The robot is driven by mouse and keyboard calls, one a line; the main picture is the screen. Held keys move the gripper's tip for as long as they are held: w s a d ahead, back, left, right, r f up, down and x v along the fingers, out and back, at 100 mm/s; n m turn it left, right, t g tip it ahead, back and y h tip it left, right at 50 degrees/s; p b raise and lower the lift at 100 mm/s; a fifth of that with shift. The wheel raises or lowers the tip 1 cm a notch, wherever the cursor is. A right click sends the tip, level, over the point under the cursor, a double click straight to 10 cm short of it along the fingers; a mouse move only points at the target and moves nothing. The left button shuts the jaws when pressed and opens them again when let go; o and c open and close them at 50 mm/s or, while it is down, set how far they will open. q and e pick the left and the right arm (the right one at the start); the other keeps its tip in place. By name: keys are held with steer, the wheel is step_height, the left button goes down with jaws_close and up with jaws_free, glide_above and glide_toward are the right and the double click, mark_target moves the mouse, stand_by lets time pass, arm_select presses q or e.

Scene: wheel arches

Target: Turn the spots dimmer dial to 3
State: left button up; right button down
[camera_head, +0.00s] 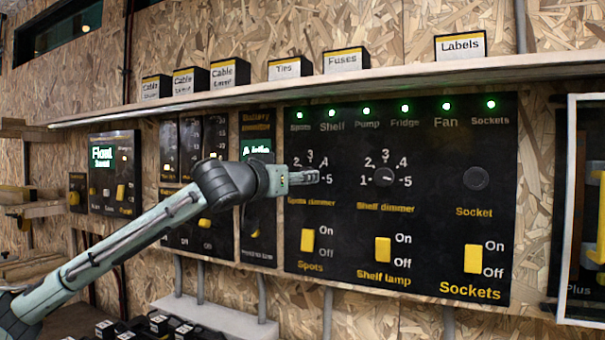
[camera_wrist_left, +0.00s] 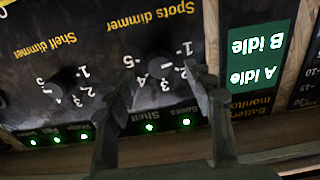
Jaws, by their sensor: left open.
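The black spots dimmer dial shows in the left wrist view (camera_wrist_left: 165,64), where the panel appears upside down, with a printed scale from 1 to 5 around it. In the left wrist view my gripper's (camera_wrist_left: 161,82) two dark fingers are apart, one on each side of the dial in the picture. Whether they touch it I cannot tell. My right gripper is not in view.
The shelf dimmer dial (camera_head: 384,176) is to the right on the same black panel (camera_head: 345,205). Below are yellow switches for Spots (camera_head: 307,240), Shelf lamp (camera_head: 382,249) and Sockets (camera_head: 473,259). A wooden shelf (camera_head: 400,78) with labelled boxes juts out above.

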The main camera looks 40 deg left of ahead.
arm_select(q)
steer(key=shift+x, duration=1.55)
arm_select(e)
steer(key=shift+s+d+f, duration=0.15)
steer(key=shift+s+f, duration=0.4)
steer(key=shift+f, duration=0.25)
arm_select(q)
steer(key=c, duration=1.2)
steer(key=shift+o, duration=0.2)
